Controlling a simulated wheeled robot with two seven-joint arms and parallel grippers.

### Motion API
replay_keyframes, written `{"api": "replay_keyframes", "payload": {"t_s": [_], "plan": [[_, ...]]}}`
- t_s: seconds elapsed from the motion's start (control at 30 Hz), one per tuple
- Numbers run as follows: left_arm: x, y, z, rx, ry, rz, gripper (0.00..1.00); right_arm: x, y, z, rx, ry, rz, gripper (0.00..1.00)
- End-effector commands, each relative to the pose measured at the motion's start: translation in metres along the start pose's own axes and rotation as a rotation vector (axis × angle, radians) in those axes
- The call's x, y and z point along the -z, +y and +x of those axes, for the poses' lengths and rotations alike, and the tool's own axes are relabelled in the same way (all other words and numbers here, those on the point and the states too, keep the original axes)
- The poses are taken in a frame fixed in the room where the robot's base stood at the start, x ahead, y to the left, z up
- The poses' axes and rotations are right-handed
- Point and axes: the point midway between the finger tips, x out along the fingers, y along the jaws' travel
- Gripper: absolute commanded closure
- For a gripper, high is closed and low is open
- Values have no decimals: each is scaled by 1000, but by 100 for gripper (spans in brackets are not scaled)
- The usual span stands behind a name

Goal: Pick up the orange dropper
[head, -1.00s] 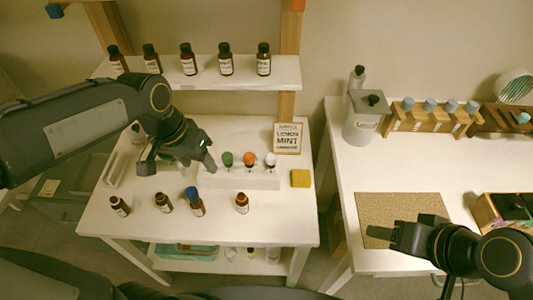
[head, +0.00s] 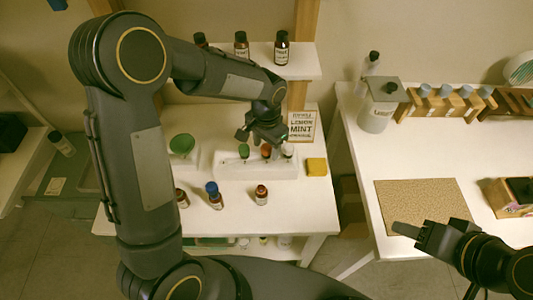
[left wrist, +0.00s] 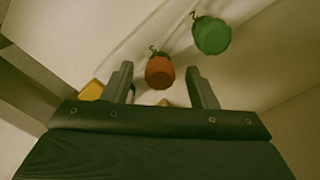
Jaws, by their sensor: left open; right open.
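The orange dropper (head: 266,151) stands in a white rack (head: 230,168) on the left table, between a green dropper (head: 244,151) and a white dropper (head: 288,150). My left gripper (head: 262,138) is open above and just behind the orange dropper in the head view. In the left wrist view the orange dropper (left wrist: 160,72) lies between the two open fingers, slightly beyond their tips, and the green dropper (left wrist: 212,35) is to the upper right. My right gripper (head: 408,234) is at the right table's mat; its finger gap is hard to see.
A yellow sponge (head: 316,167) lies right of the rack. Brown bottles stand in front, one with a blue cap (head: 214,195). A lemon mint sign (head: 302,126) stands behind. A shelf with bottles (head: 281,48) is above. A cork mat (head: 422,205) covers part of the right table.

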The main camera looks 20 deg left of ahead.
Motion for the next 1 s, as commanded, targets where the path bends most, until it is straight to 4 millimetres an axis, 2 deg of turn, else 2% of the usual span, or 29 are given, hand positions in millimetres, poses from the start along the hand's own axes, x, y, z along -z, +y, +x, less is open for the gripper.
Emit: {"api": "replay_keyframes", "payload": {"t_s": [0.1,0.3,0.57,0.87,1.0], "plan": [[0,0,8,0,0,0,47,0,0,-1,0,0,0,48],[0,0,9,0,1,0,47,0,0,0,0,0,0,48],[0,0,8,0,1,-1,79,0,0,0,0,0,0,48],[0,0,8,0,2,-1,78,0,0,0,0,0,0,48],[1,0,-3,1,5,-1,78,0,0,1,0,0,0,48]]}}
